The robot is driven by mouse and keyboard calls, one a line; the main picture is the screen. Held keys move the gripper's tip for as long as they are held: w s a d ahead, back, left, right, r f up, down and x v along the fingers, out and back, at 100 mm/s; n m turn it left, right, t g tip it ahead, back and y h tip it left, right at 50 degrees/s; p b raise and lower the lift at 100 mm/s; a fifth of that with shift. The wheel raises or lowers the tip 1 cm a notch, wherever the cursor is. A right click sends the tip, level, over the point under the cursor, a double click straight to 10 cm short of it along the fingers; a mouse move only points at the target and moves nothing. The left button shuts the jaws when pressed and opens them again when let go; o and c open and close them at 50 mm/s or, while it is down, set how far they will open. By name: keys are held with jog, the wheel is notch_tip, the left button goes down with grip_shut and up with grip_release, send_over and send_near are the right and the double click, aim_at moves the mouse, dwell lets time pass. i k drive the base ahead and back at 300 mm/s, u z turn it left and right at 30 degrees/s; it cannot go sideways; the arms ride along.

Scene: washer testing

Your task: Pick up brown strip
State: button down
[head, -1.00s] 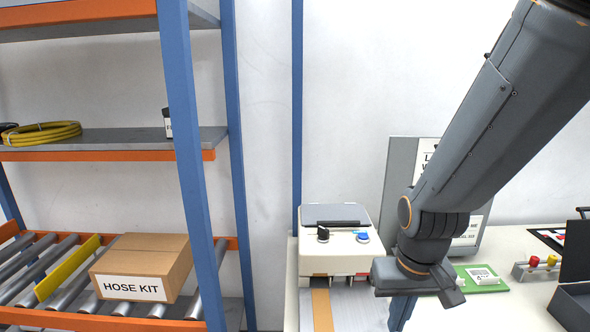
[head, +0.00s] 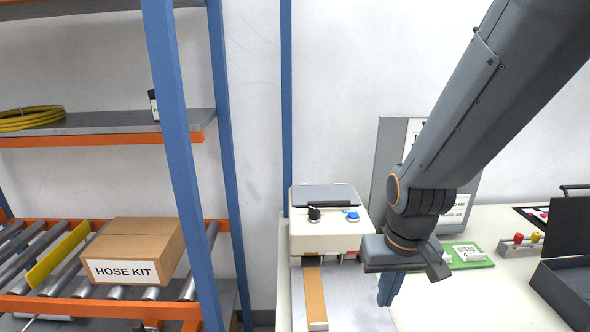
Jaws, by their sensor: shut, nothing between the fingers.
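The brown strip (head: 315,295) lies on a grey plate in front of a white machine (head: 326,236) with a black knob and a blue button. Its far end meets the machine's front; a pale piece sits at its near end. My gripper (head: 387,290) points down to the right of the strip, apart from it. Its blue fingers are together and hold nothing; my wrist hides part of them.
A blue-posted rack with rollers on the left holds a HOSE KIT box (head: 133,257) and a yellow bar. On the table at right are a green board (head: 470,254), a small block with red and yellow knobs (head: 521,243), and a black open box (head: 566,278). A grey panel stands behind my arm.

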aim_at(317, 320)
jog(key=k, duration=0.5)
jog(key=z, duration=2.9)
jog(key=k, duration=1.15)
jog(key=u, duration=1.8)
jog(key=i, duration=0.5)
jog(key=z, duration=0.05)
